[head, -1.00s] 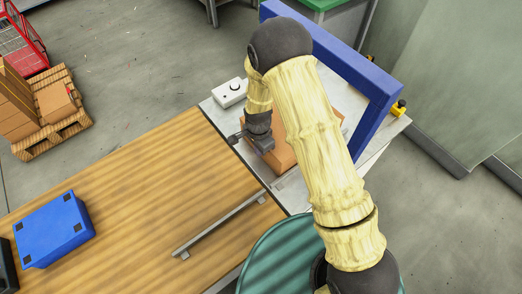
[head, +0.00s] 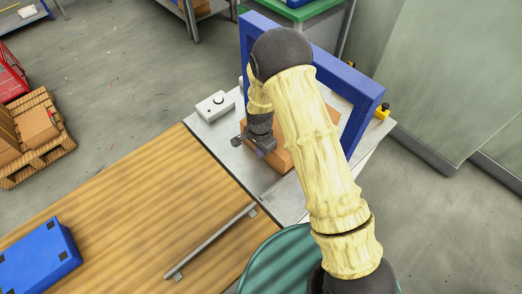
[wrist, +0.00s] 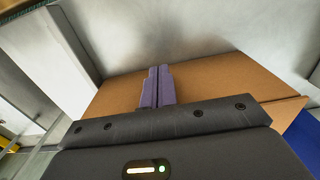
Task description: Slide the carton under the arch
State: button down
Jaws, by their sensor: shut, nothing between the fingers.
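The brown carton (head: 282,161) sits on the grey metal plate at the end of the wooden table, largely hidden behind my arm. The blue arch (head: 366,88) stands over the plate beyond it. How far the carton reaches under the arch is hidden. My gripper (head: 262,152) is low at the carton's near left side. In the wrist view my gripper (wrist: 157,78) has its purple fingers shut together and empty, in front of the carton (wrist: 225,78). I cannot tell whether the fingers touch it.
A white control box with a dark knob (head: 215,105) sits on the plate's left edge. A metal rail (head: 212,241) lies on the wooden table (head: 130,190). A blue crate (head: 40,257) is at lower left. A green round top (head: 268,262) is beside the table's near edge.

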jog(key=shift+s+a, duration=0.3)
jog(key=shift+a, duration=0.1)
jog(key=shift+s+a+r, duration=1.05)
jog(key=shift+s+r, duration=0.05)
notch_tip(320, 180, up, 8)
jog(key=b, duration=0.1)
jog(key=shift+d+b, duration=0.25)
jog(key=shift+b, duration=0.05)
jog(key=shift+f, duration=0.1)
jog(key=s+d+r+n+t, duration=0.1)
jog(key=s+d+r+n, duration=0.3)
jog(key=d, duration=0.6)
jog(key=s+d+r+n+t, duration=0.1)
jog(key=s+d+r+n, duration=0.3)
jog(key=s+d+r, duration=0.4)
jog(key=s+d, duration=0.1)
jog(key=d, duration=0.2)
jog(key=shift+d+n+t, duration=0.3)
jog(key=shift+n, duration=0.1)
